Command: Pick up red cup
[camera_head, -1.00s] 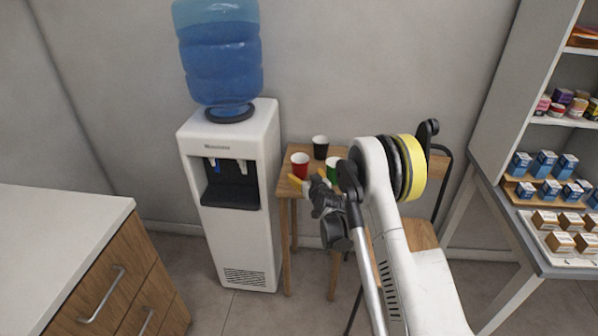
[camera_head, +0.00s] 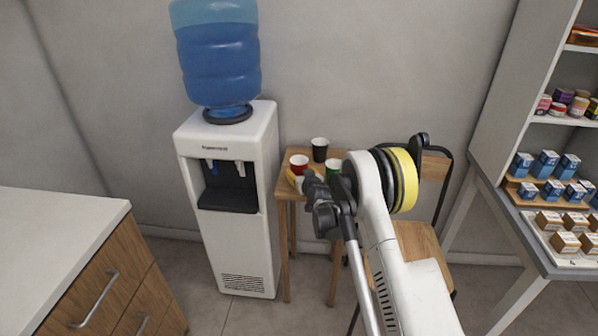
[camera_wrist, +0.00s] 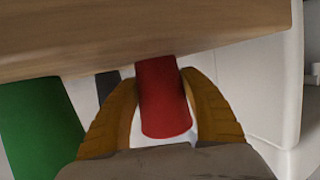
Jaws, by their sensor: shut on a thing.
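The red cup (camera_head: 298,162) stands at the left front of a small wooden table in the head view. In the wrist view, the red cup (camera_wrist: 163,98) is between the two yellow fingers of my gripper (camera_wrist: 160,103), which is shut on it. In the head view my gripper (camera_head: 298,181) reaches the cup from the front, and the cup's lower part is partly hidden by the fingers. I cannot tell whether the cup's base touches the table.
A green cup (camera_head: 333,168) is right of the red cup, partly hidden by my arm; it is large in the wrist view (camera_wrist: 40,128). A black cup (camera_head: 319,149) stands behind. A water dispenser (camera_head: 231,200) is left of the wooden table (camera_head: 284,188). A chair (camera_head: 420,240) is right.

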